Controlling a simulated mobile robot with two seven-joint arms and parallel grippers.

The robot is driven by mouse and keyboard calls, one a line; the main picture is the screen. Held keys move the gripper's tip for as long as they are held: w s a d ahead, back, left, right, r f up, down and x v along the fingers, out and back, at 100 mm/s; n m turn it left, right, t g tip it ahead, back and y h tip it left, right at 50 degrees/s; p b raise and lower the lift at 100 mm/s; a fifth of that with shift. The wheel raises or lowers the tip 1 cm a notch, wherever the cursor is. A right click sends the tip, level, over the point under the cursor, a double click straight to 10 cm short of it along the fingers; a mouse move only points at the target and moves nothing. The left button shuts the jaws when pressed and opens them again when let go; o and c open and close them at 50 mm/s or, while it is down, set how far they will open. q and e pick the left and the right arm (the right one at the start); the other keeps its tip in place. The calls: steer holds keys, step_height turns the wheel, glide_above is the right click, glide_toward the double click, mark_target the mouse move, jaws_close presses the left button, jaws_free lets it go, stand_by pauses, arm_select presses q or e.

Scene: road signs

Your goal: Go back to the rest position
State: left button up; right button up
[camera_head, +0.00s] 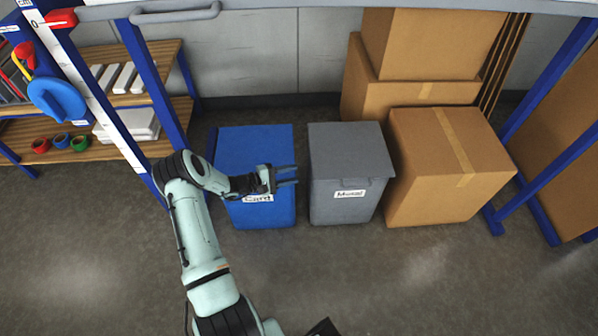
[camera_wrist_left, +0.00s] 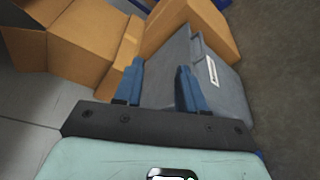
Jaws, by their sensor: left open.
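My left gripper (camera_head: 287,175) is open and empty, its two blue fingers apart. In the head view it is in front of the blue bin (camera_head: 250,143) labelled "Card", with its fingertips pointing right towards the grey bin (camera_head: 348,150) labelled "Metal". My left arm reaches up from the bottom of the view. In the left wrist view the open fingers (camera_wrist_left: 159,83) show against the grey bin (camera_wrist_left: 222,85) and cardboard boxes, with nothing between them. My right gripper cannot be made out; only a small dark part shows at the bottom edge of the head view.
Cardboard boxes (camera_head: 450,165) stand right of the grey bin, with more stacked behind. A blue frame post (camera_head: 560,90) stands at the right. A wooden shelf (camera_head: 100,150) with tape rolls and white items is at the left. The floor (camera_head: 430,280) in front is clear.

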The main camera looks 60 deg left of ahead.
arm_select(q)
steer(key=shift+s, duration=0.1)
stand_by(0.5)
steer(key=s+d+f+m+g+h+p, duration=0.1)
steer(key=d+f+m+g+h+p, duration=0.3)
steer(key=d, duration=1)
steer(key=s+d+f+m+g+h+p, duration=0.1)
steer(key=d+f+g+h, duration=0.35)
steer(key=d, duration=0.95)
steer(key=s+d+r+m+g+y+p, duration=0.1)
steer(key=s+d+m+g+y+p, duration=0.2)
steer(key=s+d+m, duration=0.3)
steer(key=s+d+r+m+g+y+p, duration=0.2)
steer(key=s+d+m+g+y+p, duration=0.1)
steer(key=d, duration=0.6)
steer(key=s+m+g+y, duration=0.1)
steer(key=s+m+g, duration=0.1)
steer(key=s+m, duration=0.1)
steer(key=shift+r+y, duration=0.3)
steer(key=shift+y, duration=0.05)
steer(key=shift+g, duration=0.25)
